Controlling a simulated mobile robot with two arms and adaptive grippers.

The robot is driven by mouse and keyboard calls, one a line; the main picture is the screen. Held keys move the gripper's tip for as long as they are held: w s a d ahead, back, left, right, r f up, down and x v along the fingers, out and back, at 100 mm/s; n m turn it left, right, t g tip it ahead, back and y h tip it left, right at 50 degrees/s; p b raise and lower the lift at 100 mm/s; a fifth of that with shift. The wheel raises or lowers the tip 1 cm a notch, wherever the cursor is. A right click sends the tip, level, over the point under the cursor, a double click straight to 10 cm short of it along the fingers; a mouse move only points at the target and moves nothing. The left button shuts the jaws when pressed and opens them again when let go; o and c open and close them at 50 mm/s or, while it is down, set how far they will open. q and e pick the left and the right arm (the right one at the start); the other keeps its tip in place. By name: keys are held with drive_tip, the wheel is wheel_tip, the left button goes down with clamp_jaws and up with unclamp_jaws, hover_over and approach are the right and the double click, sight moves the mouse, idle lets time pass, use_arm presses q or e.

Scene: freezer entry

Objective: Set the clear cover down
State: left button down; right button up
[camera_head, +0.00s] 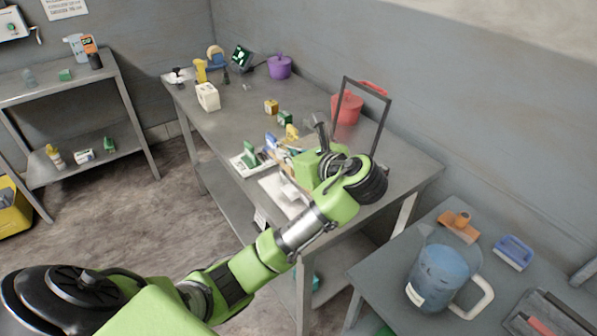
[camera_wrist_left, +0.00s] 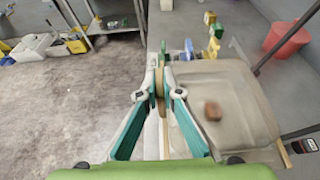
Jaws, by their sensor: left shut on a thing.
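The clear cover (camera_wrist_left: 225,92) shows in the left wrist view as a see-through, beige-tinted shape with rounded corners, just right of my fingers. A small brown thing shows through it. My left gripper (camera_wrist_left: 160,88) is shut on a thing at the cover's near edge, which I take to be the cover. In the head view my left gripper (camera_head: 281,160) is low over the middle of the long metal table (camera_head: 228,122), and the cover is hard to make out there. Whether the cover touches the table is unclear. My right gripper is not in view.
A dark upright frame (camera_head: 346,100) stands at the table's right part, before a red pot (camera_head: 348,108). Several small items and a purple pot (camera_head: 280,67) stand farther back. A side table (camera_head: 385,268) with a blue-filled jug (camera_head: 438,275) stands at the lower right.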

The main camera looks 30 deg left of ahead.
use_arm(q)
drive_tip(key=w+f, duration=0.1)
drive_tip(key=f, duration=0.1)
drive_tip(key=w+f+p, duration=0.1)
drive_tip(key=w+f, duration=0.1)
drive_tip(key=f, duration=0.1)
drive_tip(key=w+a+f, duration=0.1)
drive_tip(key=w+f, duration=0.1)
drive_tip(key=f, duration=0.1)
drive_tip(key=shift+s+f, duration=0.1)
drive_tip(key=shift+f, duration=0.4)
drive_tip(key=shift+a, duration=0.1)
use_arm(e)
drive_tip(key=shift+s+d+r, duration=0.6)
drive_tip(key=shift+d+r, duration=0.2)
use_arm(q)
drive_tip(key=shift+f+p, duration=0.2)
drive_tip(key=shift+p, duration=0.1)
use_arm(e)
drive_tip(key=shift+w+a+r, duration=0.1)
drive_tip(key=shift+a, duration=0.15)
use_arm(q)
drive_tip(key=shift+f, duration=0.35)
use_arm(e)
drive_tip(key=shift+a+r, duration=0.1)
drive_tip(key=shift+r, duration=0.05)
use_arm(q)
drive_tip(key=c, duration=2.2)
unclamp_jaws()
drive_tip(key=shift+c, duration=0.2)
